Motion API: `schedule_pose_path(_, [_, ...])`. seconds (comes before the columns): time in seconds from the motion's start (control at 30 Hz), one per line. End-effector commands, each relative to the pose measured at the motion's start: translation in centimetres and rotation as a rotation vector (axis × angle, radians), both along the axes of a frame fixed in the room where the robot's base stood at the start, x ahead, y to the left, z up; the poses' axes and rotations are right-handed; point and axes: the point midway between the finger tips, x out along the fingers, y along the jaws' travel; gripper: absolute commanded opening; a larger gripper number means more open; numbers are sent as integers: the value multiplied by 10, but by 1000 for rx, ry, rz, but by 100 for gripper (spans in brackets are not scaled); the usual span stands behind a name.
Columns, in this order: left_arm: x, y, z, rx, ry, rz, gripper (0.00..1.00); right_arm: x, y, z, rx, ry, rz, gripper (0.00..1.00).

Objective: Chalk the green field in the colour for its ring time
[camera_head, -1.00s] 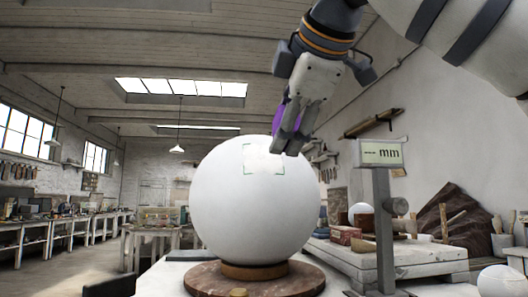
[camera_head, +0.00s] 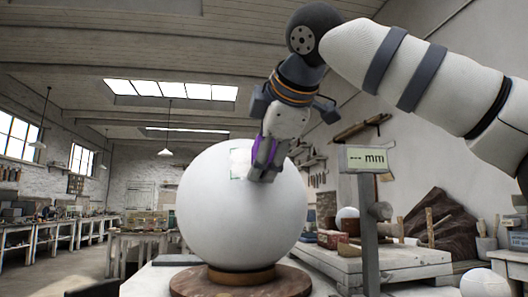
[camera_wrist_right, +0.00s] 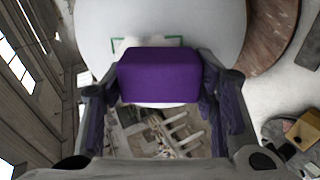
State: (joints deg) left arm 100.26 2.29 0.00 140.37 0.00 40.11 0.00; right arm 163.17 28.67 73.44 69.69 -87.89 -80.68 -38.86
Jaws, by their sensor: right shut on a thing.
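A large white plaster sphere (camera_head: 240,220) stands on a round brown turntable (camera_head: 195,285). A thin green outline marks the green field (camera_head: 234,167) on its upper face, and a whitish patch lies at the field. My right gripper (camera_head: 262,168) is shut on a purple block (camera_head: 257,143). In the head view the gripper overlaps the sphere just right of the field and hides part of it. In the right wrist view the purple block (camera_wrist_right: 160,75) sits between the fingers, just before the green outline (camera_wrist_right: 176,42). I cannot tell whether it touches the sphere. My left gripper is not in view.
A display on a post (camera_head: 366,159) reads "--- mm" to the right of the sphere. A pale bench (camera_head: 375,262) with boxes and a small sphere stands behind it. Another white sphere (camera_head: 484,284) lies at the lower right. Worktables line the left wall.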

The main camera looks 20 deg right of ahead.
Motion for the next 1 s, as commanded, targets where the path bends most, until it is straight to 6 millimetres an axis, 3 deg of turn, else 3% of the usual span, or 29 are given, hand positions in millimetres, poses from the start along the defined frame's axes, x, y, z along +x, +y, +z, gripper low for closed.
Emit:
schedule_pose_path(0.57, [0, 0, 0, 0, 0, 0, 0, 7, -1, -4, 0, -1, 0, 21])
schedule_pose_path(1.0, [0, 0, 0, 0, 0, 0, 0, 0, 2, -21, 0, -1, 1, 21])
